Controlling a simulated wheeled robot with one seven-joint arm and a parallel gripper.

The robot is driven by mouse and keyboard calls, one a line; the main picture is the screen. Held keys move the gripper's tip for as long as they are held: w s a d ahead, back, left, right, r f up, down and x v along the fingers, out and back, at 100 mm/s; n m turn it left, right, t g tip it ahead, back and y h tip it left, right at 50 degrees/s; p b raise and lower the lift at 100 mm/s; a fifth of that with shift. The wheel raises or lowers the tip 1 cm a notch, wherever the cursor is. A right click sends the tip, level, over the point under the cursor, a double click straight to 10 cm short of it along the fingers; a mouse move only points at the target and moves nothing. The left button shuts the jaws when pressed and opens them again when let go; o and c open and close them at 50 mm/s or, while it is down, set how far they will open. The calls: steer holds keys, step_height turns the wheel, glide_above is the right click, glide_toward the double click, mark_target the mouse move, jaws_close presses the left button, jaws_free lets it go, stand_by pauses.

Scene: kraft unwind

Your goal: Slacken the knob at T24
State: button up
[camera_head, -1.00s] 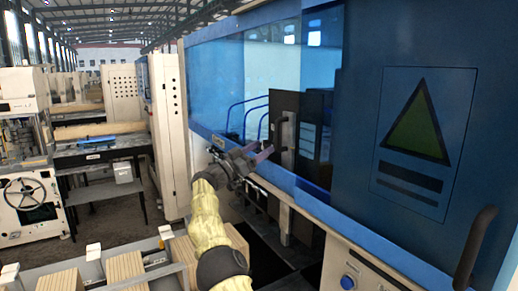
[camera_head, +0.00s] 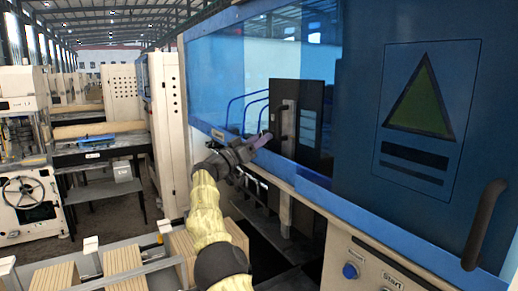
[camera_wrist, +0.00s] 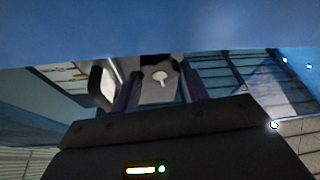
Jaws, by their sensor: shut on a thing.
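In the head view my gripper (camera_head: 258,143) is at the end of my yellow-sleeved arm, by the lower edge of the blue machine's window (camera_head: 230,75). The knob cannot be made out there, and no readable T24 marking shows in either view.
The blue machine (camera_head: 400,215) fills the right side, with a dark door handle (camera_head: 484,225) and a blue button (camera_head: 350,271) low on its front. A black handle (camera_wrist: 101,85) shows left of the knob. Stacked boards (camera_head: 124,265) lie at the lower left.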

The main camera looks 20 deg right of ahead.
steer(key=n+t+y+b, duration=0.1)
steer(key=n, duration=0.2)
steer(key=n+t+y+b, duration=0.1)
steer(key=n+b, duration=0.1)
steer(key=n, duration=0.1)
steer(key=n+t+b, duration=0.1)
steer(key=n+b, duration=0.1)
steer(key=n, duration=0.1)
steer(key=shift+s+r+y, duration=0.15)
steer(key=shift+r+y, duration=0.05)
steer(key=shift+y, duration=0.2)
steer(key=shift+a+n+t, duration=0.1)
steer(key=shift+n+t, duration=0.2)
steer(key=shift+t, duration=0.1)
steer(key=o, duration=1)
steer(key=shift+f, duration=0.1)
steer(key=shift+f, duration=0.15)
